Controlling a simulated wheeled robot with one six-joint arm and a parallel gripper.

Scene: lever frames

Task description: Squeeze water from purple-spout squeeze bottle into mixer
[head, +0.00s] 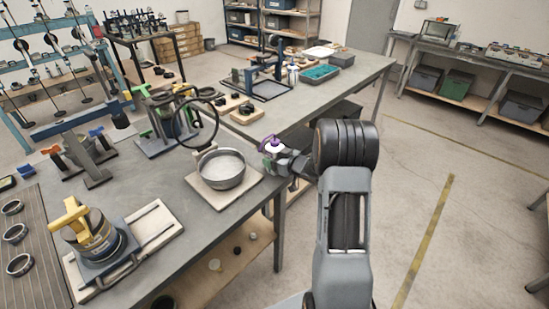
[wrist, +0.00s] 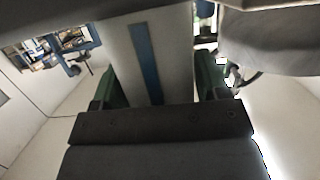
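The squeeze bottle's purple spout (head: 270,144) shows in the head view, just right of a round grey bowl (head: 222,180) that I take to be the mixer. The bowl sits on a pale square board and has a light grey surface inside. My gripper (head: 272,161) is shut on the bottle, beside the board at the table's right edge. In the wrist view, the pale bottle body (wrist: 125,50) with a blue stripe stands between my green-padded fingers (wrist: 155,85). The spout is out of the wrist view. I cannot tell the bottle's exact tilt or whether water flows.
A black ring (head: 197,122) stands upright behind the bowl. A yellow-handled pot (head: 92,235) sits on a board at the near left. Stands and clamps (head: 85,160) fill the table's left. Open floor (head: 425,170) lies to the right.

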